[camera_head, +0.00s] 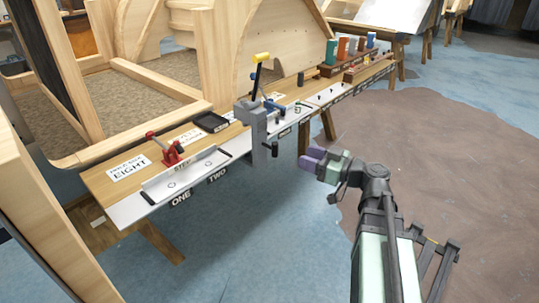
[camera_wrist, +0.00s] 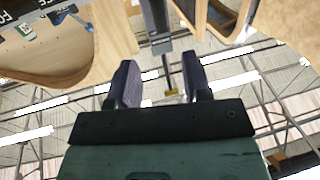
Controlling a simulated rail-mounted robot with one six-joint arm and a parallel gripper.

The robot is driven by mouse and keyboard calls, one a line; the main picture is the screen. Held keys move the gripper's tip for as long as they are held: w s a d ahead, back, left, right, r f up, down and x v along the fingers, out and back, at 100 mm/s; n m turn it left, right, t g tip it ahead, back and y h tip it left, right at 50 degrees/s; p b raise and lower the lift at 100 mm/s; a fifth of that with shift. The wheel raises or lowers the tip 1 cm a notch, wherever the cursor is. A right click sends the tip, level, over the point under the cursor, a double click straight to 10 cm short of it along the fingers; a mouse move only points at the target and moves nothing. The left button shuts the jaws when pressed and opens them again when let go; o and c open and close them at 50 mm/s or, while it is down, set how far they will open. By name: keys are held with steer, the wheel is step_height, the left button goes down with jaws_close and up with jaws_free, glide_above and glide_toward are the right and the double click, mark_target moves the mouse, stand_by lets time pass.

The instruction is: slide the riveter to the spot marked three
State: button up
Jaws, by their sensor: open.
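In the wrist view my gripper (camera_wrist: 158,68) is open and empty. A grey post with a yellow end (camera_wrist: 171,91), likely the riveter, shows beyond the fingers.
A black tray (camera_head: 211,122) lies behind. Coloured containers (camera_head: 342,48) stand at the far right. Wooden frames rise behind the bench. The floor in front is clear.

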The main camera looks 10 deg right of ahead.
mark_target(275, 156)
steer(key=x, duration=1.1)
steer(key=shift+s, duration=0.1)
jaws_close()
